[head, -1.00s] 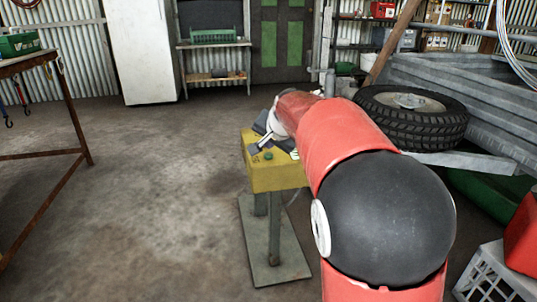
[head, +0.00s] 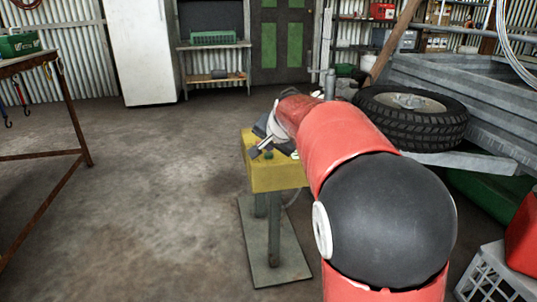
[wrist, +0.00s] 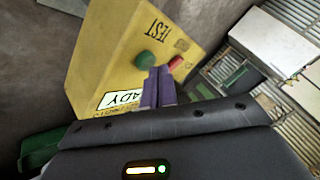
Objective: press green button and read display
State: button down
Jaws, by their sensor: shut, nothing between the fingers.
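The yellow box (head: 278,180) stands on a grey post in the head view; it also fills the upper middle of the wrist view (wrist: 105,55). In the wrist view its face has a green button (wrist: 145,60) beside the word TEST and a red button (wrist: 176,63). A white display (wrist: 122,98) shows dark letters like "ADY"; its other letters are unclear. My gripper (wrist: 158,72) is shut and empty, its tips between the two buttons in the picture, close to the green one. I cannot tell whether they touch it. The head view shows the green button (head: 268,155) beside my gripper (head: 253,153).
A tyre (head: 412,118) lies by a grey metal trailer at the right. A rusty-legged table (head: 75,118) stands at the left and a white cabinet (head: 140,55) at the back. The concrete floor left of the box is clear.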

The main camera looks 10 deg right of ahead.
aim_at(269, 156)
jog(key=shift+f+b, duration=0.3)
jog(key=shift+f, duration=0.1)
jog(key=shift+r, duration=0.1)
dwell(0.5)
jog(key=shift+r+p, duration=0.75)
jog(key=shift+p, duration=0.1)
notch_tip(269, 156, up, 5)
jog(key=p, duration=0.4)
jog(key=shift+r, duration=0.1)
